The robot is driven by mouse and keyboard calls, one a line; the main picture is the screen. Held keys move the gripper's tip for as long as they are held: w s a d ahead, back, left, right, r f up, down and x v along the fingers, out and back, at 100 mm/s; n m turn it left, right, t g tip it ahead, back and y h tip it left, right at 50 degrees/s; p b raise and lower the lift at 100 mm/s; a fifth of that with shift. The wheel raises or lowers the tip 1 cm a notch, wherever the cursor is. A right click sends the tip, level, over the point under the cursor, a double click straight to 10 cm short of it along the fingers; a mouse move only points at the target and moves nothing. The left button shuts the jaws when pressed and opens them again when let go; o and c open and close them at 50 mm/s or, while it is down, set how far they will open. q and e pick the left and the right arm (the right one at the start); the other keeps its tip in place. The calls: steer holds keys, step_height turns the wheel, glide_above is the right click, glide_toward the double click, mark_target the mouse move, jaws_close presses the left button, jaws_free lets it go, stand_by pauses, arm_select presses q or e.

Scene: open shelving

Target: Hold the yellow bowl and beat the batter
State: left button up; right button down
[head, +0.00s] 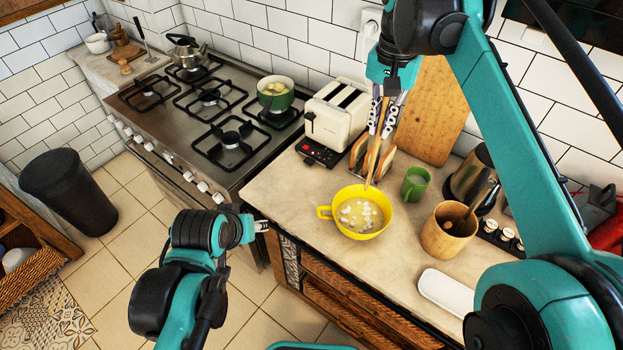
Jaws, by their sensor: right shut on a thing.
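The yellow bowl (349,231) stands on the counter near its front edge, its handle (324,212) pointing left. It holds pale batter (362,215) with white lumps. My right gripper (383,118) is above and behind the bowl, pointing down, shut on a thin wooden utensil (370,178). The utensil's lower end reaches the back of the bowl; whether it touches the batter is unclear. My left gripper (262,226) is left of the bowl, by the counter's front edge, pointing right and apart from the handle. Its finger opening is too small to make out.
Behind the bowl are a toaster (338,118), a rack with bread slices (358,152) and a cutting board (428,112). A green mug (415,184) and a wooden pot (447,236) stand to its right. A white dish (446,292) lies in front. The counter left of the bowl is clear.

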arm_select(q)
steer(key=w+d+f+n+g+h, duration=0.25)
steer(key=w+d+n, duration=0.25)
steer(key=w+n, duration=0.25)
steer(key=w+d+f+n+g+h, duration=0.1)
steer(key=w+d+f+n+g, duration=0.2)
steer(key=w+n, duration=0.4)
steer(key=shift+n+g+h, duration=0.25)
steer(key=shift+n+g, duration=0.2)
steer(key=shift+n, duration=0.4)
steer(key=x, duration=0.4)
steer(key=d+x, duration=0.1)
steer(key=x, duration=0.3)
steer(key=d+x, duration=0.1)
steer(key=x, duration=0.3)
steer(key=shift+r, duration=0.2)
